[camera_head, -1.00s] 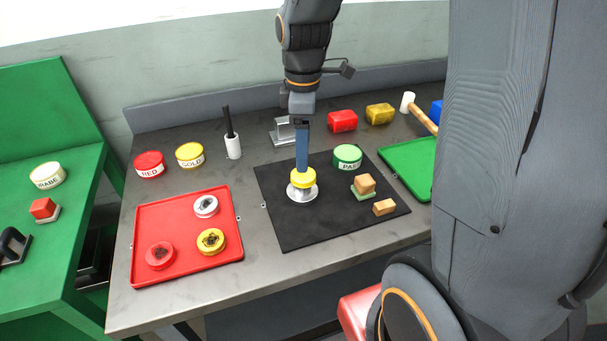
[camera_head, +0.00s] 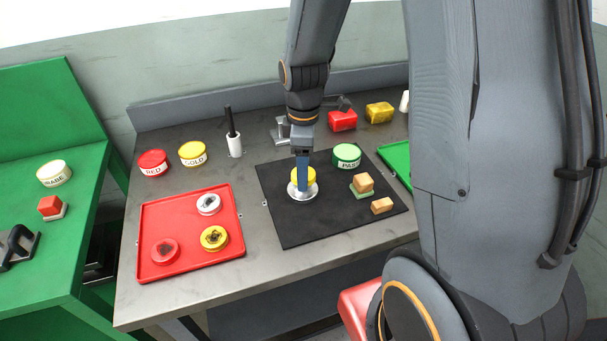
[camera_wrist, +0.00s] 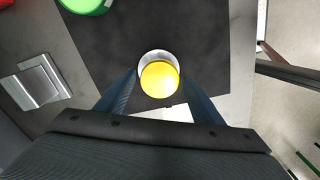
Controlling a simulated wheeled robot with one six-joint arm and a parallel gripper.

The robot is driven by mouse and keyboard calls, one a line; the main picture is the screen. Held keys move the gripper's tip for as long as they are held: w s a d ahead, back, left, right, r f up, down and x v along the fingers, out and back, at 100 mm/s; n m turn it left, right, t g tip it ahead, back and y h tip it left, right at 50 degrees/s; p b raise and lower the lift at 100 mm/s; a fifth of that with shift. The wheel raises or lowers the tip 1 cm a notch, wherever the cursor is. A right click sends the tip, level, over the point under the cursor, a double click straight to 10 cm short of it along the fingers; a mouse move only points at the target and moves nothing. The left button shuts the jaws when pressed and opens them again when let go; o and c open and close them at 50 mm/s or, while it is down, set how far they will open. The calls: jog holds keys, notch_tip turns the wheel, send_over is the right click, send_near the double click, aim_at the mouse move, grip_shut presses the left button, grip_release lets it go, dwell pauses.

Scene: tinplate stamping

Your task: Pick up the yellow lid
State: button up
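A round yellow lid (camera_head: 311,175) sits on a silver round base (camera_head: 303,196) on the black mat. In the wrist view the yellow lid (camera_wrist: 160,79) lies between the two fingers, with the silver rim (camera_wrist: 155,55) showing behind it. My gripper (camera_head: 302,184) points down, and one blue finger covers part of the lid in the head view. In the wrist view the fingertips of my gripper (camera_wrist: 160,84) are apart, one close on each side of the lid. I cannot tell whether they touch it.
The black mat (camera_head: 285,225) also holds a green tin (camera_head: 347,154) and small wooden blocks (camera_head: 382,206). A red tray (camera_head: 160,210) at left holds several round pieces. Red and gold tins stand behind it. A grey metal block (camera_wrist: 35,82) stands near the mat.

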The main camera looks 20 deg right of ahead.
jog(key=c, duration=0.8)
jog(key=shift+o, duration=0.2)
jog(key=shift+r, duration=0.15)
